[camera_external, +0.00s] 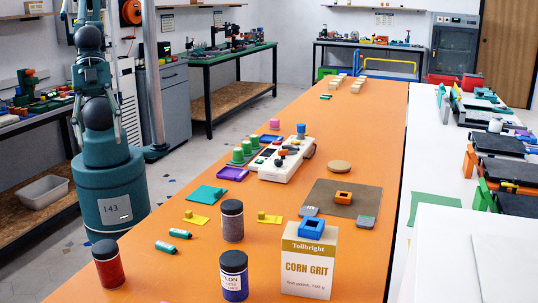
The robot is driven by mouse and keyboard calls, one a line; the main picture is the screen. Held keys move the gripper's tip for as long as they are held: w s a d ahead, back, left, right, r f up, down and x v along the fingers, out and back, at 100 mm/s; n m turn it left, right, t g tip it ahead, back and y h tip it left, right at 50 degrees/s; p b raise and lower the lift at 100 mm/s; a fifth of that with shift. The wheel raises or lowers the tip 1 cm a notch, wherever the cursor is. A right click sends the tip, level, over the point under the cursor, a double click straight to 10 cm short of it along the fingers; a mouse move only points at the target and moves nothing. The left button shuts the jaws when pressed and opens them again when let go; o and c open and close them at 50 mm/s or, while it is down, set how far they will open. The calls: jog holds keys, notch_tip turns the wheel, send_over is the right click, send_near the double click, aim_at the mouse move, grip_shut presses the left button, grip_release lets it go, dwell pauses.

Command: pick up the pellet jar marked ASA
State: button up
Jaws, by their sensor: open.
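Three clear jars with black lids stand upright on the near part of the orange table. One jar with red contents (109,270) is at the near left edge. One with speckled grey contents (232,226) stands farther back, near the middle. One with dark blue contents (234,284) is at the front, with a partly readable white label ending in "LON". I cannot read ASA on any of them; no label shows on the red or grey jar. My arm rises from its teal base at the left and leaves the top of the picture, so my gripper is not visible.
A Corn Grit box (309,265) with a blue block (312,228) on top stands right of the blue jar. Teal cylinders (172,247) and yellow pieces (196,217) lie near the grey jar. A brown mat (361,205) and white device (280,172) are farther back.

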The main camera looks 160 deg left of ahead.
jog(key=shift+w+a+n, duration=0.5)
jog(key=shift+w+a, duration=0.1)
jog(key=shift+w, duration=0.25)
jog(key=n+g+p, duration=0.7)
jog(key=n+p, duration=0.2)
jog(key=n, duration=0.7)
send_near(231, 203)
jog(key=f, duration=0.5)
jog(key=shift+d+f, duration=0.25)
jog(key=shift+d, duration=0.1)
jog(key=shift+a+f+p, duration=0.3)
jog(key=shift+a+f, duration=0.1)
jog(key=shift+f, duration=0.1)
jog(key=shift+f, duration=0.15)
jog(key=shift+f, duration=1.15)
